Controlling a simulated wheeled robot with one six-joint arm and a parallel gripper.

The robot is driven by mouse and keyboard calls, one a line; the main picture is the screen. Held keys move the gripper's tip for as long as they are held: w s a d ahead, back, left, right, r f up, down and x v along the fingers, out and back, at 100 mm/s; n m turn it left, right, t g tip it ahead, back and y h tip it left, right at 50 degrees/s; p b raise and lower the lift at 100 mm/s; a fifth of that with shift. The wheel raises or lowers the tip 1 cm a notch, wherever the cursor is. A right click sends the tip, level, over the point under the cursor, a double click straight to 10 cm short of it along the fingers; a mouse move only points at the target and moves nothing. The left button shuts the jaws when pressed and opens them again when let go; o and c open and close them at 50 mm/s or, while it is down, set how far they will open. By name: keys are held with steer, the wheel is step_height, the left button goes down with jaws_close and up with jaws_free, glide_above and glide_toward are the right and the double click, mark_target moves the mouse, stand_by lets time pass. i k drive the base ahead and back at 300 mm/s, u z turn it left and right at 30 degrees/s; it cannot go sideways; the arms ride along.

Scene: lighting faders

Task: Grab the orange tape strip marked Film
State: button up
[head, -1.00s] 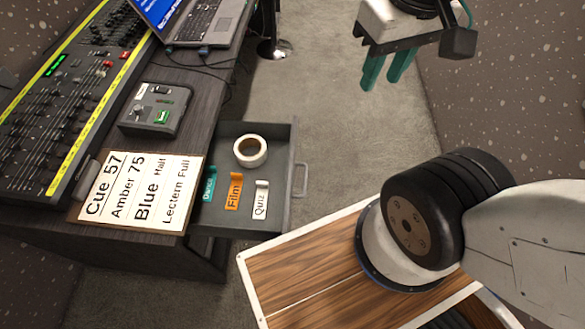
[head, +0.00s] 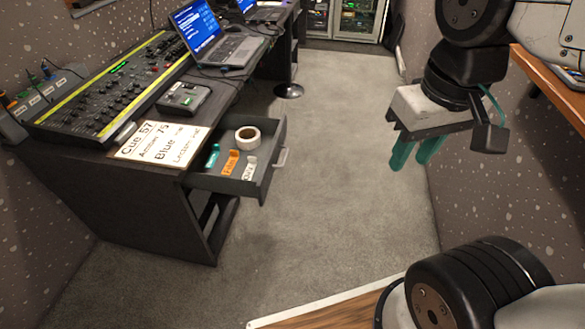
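The orange tape strip marked Film (head: 230,163) lies in the open drawer (head: 262,178) of the dark desk, between a teal strip (head: 212,156) on its left and a white strip (head: 250,168) on its right. Its lettering is small from here. My gripper (head: 412,165) hangs in the air well to the right of the drawer, with its two teal fingers pointing down. The fingers stand a little apart with nothing between them, so it is open and empty.
A white tape roll (head: 248,138) sits at the back of the drawer. A cue card (head: 160,143), a small control box (head: 185,98), a fader console (head: 110,90) and laptops (head: 218,42) stand on the desk. The carpet (head: 335,180) between desk and right wall is clear.

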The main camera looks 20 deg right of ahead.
mark_target(232, 162)
steer(key=u, duration=0.05)
steer(key=k, duration=1.3)
steer(key=u, duration=0.65)
steer(key=i, duration=2)
steer(key=z, duration=0.6)
